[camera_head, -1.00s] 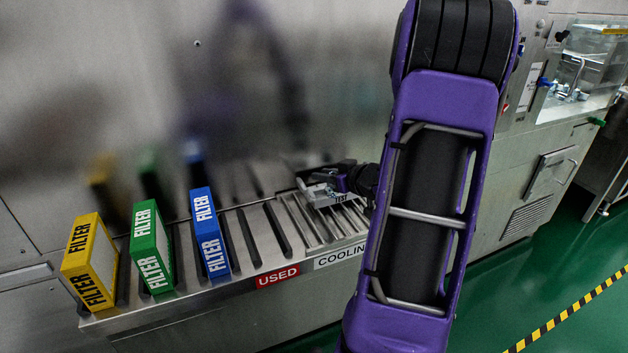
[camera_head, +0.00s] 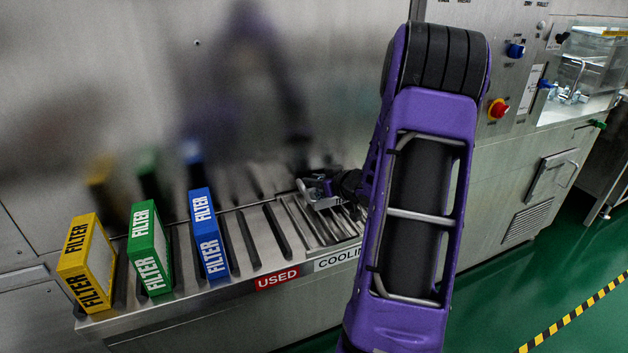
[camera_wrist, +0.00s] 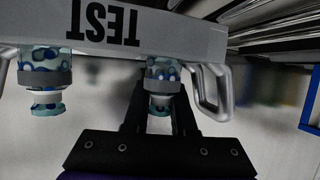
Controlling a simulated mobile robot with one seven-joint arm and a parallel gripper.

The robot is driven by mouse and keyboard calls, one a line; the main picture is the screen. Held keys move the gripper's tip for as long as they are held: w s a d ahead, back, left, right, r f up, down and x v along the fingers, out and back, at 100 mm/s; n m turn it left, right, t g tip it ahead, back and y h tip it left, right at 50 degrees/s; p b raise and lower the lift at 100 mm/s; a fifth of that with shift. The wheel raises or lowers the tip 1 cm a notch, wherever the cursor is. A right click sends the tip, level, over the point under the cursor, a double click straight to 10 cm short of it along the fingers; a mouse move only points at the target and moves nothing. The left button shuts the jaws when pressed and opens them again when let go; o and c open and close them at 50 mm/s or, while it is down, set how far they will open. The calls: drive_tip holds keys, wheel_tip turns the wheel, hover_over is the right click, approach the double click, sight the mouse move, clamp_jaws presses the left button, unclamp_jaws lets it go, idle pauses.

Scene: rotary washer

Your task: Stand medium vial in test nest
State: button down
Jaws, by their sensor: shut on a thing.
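The test nest (camera_wrist: 185,38), a grey block marked TEST with metal loop handles, appears upside down across the top of the wrist view. My gripper (camera_wrist: 160,95) is shut on a blue-speckled vial (camera_wrist: 161,72) with a grey band, near the nest's right handle. The nest's edge hides this vial's base, so I cannot tell whether it is fully seated. A similar vial (camera_wrist: 46,78) stands in the nest at the left. In the head view my gripper (camera_head: 325,186) is small at the nest (camera_head: 322,201), and the vials cannot be made out.
The slotted steel shelf (camera_head: 245,262) carries a yellow filter (camera_head: 83,262), a green filter (camera_head: 149,248) and a blue filter (camera_head: 208,233) at the left. A steel wall (camera_head: 90,90) rises behind. A red stop button (camera_head: 498,109) is right of my arm.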

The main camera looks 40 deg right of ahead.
drive_tip(key=c, duration=0.7)
unclamp_jaws()
drive_tip(key=shift+c, duration=0.2)
drive_tip(key=shift+s+r, duration=0.2)
drive_tip(key=shift+r, duration=0.05)
drive_tip(key=p+v, duration=0.2)
drive_tip(key=v, duration=0.9)
drive_tip(key=shift+s+r, duration=0.1)
drive_tip(key=shift+s, duration=0.2)
drive_tip(key=shift+d, duration=0.1)
